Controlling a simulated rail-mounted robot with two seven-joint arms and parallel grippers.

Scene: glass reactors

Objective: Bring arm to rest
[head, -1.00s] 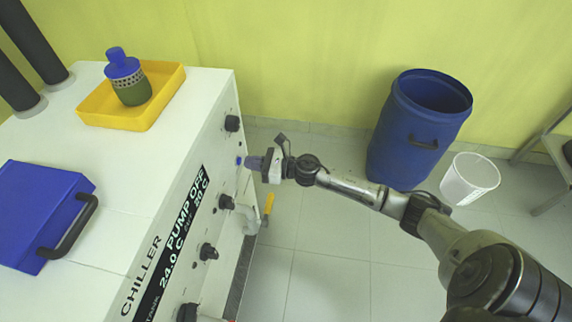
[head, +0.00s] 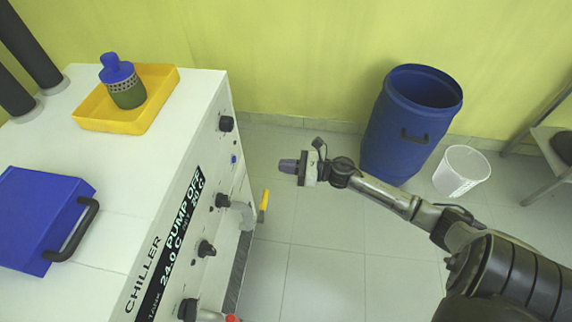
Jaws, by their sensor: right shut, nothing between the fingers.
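My right arm reaches in from the lower right. My right gripper (head: 290,166) is shut and empty, in the air above the floor. It points left toward the front of the white chiller (head: 150,150) and is clear of it by a gap. The chiller's front carries a blue button (head: 234,160), several black knobs and a display (head: 170,245) that reads PUMP OFF and 24.0 C. My left gripper is not in the head view.
A yellow tray (head: 160,115) with a blue-capped bottle (head: 124,85) and a blue lid with a handle (head: 40,215) are on the chiller. A yellow-handled valve (head: 264,205) juts from its front. A blue barrel (head: 405,130) and white bucket (head: 462,172) stand behind my arm. Open floor lies below.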

